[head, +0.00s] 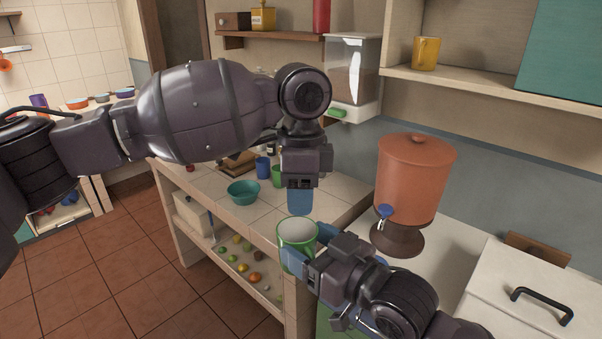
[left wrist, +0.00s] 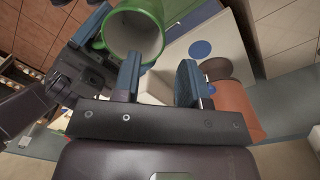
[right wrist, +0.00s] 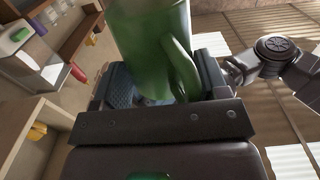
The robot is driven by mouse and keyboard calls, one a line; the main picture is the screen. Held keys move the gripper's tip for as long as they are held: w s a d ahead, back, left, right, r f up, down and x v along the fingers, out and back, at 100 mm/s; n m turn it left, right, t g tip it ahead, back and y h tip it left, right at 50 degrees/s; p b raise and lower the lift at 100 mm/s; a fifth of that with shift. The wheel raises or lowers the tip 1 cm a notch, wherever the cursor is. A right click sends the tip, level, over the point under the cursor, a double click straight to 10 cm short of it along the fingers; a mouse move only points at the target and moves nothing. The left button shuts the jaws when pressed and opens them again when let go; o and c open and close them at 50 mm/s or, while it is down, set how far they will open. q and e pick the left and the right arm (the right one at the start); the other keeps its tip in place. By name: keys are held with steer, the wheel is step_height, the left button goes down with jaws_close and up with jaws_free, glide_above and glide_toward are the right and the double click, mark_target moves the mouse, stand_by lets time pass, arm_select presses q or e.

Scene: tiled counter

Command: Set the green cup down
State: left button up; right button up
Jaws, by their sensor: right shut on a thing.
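The green cup (head: 297,234) has a white inside and is held in the air in front of the tiled counter's near end. My right gripper (head: 311,262) is shut on it. In the right wrist view the green cup (right wrist: 150,45) fills the space between the fingers, its handle on the right. My left gripper (head: 300,201) is just above and behind the cup, pointing down. In the left wrist view its fingers (left wrist: 160,82) are apart with nothing between them, and the cup (left wrist: 133,35) is beside the left finger.
The tiled counter (head: 243,215) holds a teal bowl (head: 243,192), a blue cup (head: 262,167) and another green cup (head: 277,176) partly behind my left arm. A terracotta dispenser (head: 414,180) stands on the right. A white box with a black handle (head: 535,290) is at lower right.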

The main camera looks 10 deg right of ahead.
mark_target(301, 231)
arm_select(q)
step_height(301, 231, down, 7)
steer(key=shift+s+f, duration=0.15)
stand_by(0.4)
jaws_close()
arm_select(e)
steer(key=o, duration=0.9)
steer(key=shift+o, duration=0.7)
